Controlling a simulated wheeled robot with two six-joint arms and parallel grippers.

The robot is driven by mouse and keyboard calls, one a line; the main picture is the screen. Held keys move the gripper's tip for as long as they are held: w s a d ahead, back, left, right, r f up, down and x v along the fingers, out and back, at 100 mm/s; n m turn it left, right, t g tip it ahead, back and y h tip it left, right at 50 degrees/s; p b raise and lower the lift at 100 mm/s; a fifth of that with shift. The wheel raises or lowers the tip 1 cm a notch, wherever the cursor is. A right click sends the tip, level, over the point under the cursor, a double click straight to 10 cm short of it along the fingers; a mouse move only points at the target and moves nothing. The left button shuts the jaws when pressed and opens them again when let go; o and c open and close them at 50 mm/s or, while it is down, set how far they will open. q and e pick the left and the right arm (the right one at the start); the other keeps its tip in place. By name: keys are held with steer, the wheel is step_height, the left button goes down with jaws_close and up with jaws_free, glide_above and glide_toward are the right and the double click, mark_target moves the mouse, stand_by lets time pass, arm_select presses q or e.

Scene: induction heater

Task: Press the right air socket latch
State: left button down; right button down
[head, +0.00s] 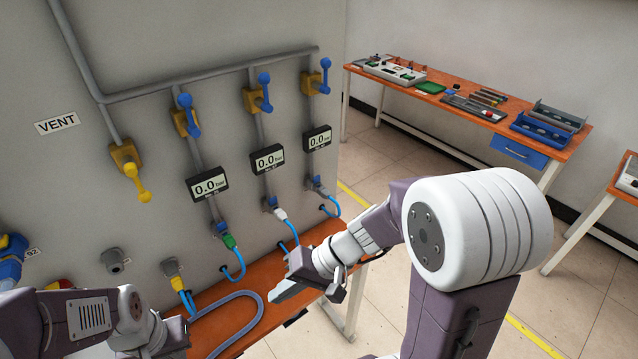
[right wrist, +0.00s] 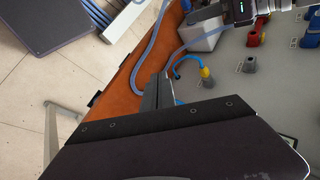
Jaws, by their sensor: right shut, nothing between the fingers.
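Air sockets line the grey panel in the head view, with blue hoses. The rightmost socket (head: 318,187) is grey, below the right gauge; its latch is too small to make out. A white-fitted socket (head: 279,212) and a green-fitted socket (head: 229,241) sit to its left. My right gripper (head: 278,293) is shut and empty, in front of the panel over the bench, below and apart from these sockets. In the right wrist view its fingers (right wrist: 158,92) are near a yellow-fitted hose connector (right wrist: 205,74).
Gauges reading 0.0, such as the right one (head: 318,138), and blue-handled valves (head: 264,90) sit above the sockets. A workbench with tools (head: 445,82) stands at the back right. Open floor lies between.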

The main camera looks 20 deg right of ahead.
steer(key=w+d+r+m+t+b, duration=0.1)
steer(key=w+d+r+m+t, duration=0.2)
steer(key=w+d+m+t, duration=0.25)
steer(key=w+d+r+m+t+b, duration=0.1)
steer(key=w+d+r+m+t, duration=0.2)
steer(key=w+d+t, duration=0.35)
steer(key=w+d+f+m+h, duration=0.1)
steer(key=d+m+h, duration=0.1)
steer(key=d, duration=0.3)
steer(key=w+d+m+h+b, duration=0.1)
steer(key=d+m+h, duration=0.1)
steer(key=d, duration=0.4)
steer(key=shift+w+d+f, duration=0.25)
steer(key=shift+f, duration=0.15)
steer(key=p, duration=0.4)
glide_toward(316, 182)
steer(key=x, duration=0.6)
steer(key=shift+w+a, duration=0.2)
steer(key=shift+b, duration=0.3)
